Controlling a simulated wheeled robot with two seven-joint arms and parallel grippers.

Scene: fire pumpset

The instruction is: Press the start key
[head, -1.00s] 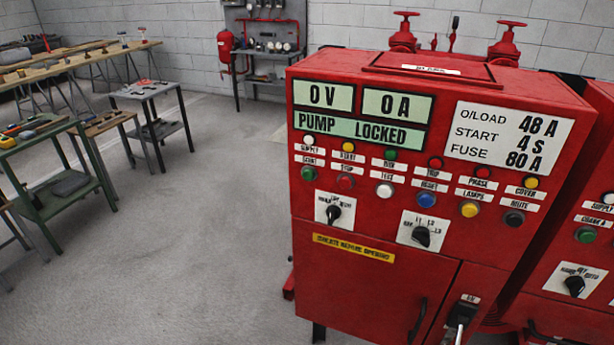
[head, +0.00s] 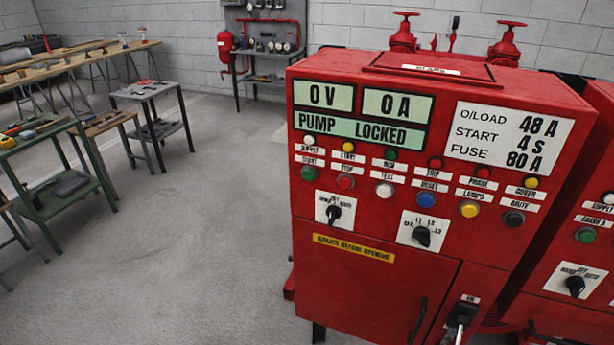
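The red pump control cabinet (head: 375,285) stands close in front on the right. Its start key is the green button (head: 308,174) at the left end of the lower button row, under a small START label. The display (head: 358,132) reads 0 V, 0 A and PUMP LOCKED. A red stop button (head: 346,182) and a white test button (head: 384,190) sit to its right. Below are a left rotary selector (head: 334,212), a second selector (head: 422,236) and an isolator handle (head: 463,317) under an ON label. Neither of my grippers shows.
A second red cabinet (head: 590,245) stands at the right edge, with its own green button and selector. A green trolley (head: 75,195), small tables and long workbenches with tools stand at left. The grey floor (head: 215,240) between them and the cabinet is clear.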

